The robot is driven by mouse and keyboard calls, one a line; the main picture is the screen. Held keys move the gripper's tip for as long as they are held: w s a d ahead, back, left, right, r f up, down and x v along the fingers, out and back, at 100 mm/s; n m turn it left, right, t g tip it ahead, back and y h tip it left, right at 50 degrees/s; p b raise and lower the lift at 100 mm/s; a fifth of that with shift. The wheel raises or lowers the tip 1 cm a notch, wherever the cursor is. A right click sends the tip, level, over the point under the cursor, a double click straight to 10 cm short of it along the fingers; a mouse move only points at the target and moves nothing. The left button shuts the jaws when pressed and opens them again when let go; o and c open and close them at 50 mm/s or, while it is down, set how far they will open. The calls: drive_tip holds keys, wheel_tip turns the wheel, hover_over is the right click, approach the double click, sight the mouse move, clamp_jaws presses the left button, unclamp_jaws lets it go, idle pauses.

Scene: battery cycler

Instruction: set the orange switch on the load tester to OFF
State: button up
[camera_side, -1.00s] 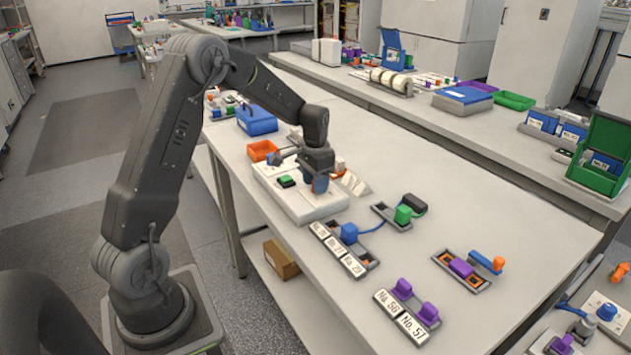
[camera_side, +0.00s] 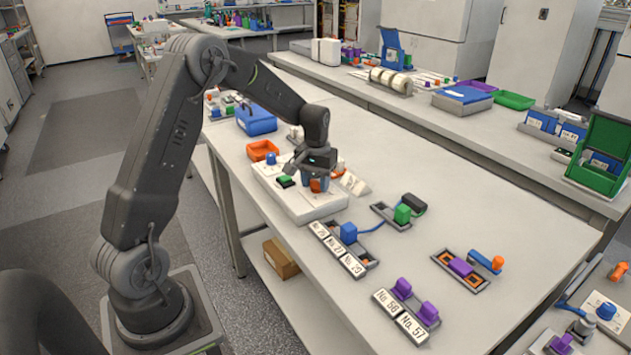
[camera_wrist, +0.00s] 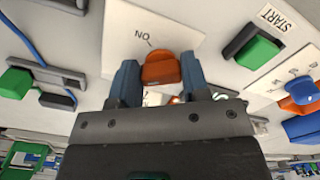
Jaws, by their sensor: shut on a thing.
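The load tester (camera_side: 308,209) is a white box near the left edge of the bench. Its orange switch (camera_wrist: 160,68) sits on a white plate, and it also shows in the side view between the fingertips. My gripper (camera_wrist: 160,78) has one blue finger on each side of the switch and is shut on it. From the side, my gripper (camera_side: 317,181) points down onto the tester's top. An upside-down ON mark with a short line is on the plate, above the switch in the wrist view. The other mark is mostly hidden behind my gripper.
A green START button (camera_wrist: 257,51) and a blue knob (camera_wrist: 303,91) are on the same tester. An orange bin (camera_side: 263,150) and a blue box (camera_side: 256,120) stand behind it. Labelled holders and small connectors lie to the right. The bench's right side has free room.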

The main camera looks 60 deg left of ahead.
sight(316, 182)
drive_tip(key=shift+n, duration=0.6)
drive_tip(key=o, duration=0.9)
wheel_tip(316, 182, up, 14)
drive_tip(key=shift+f, duration=0.1)
idle(0.4)
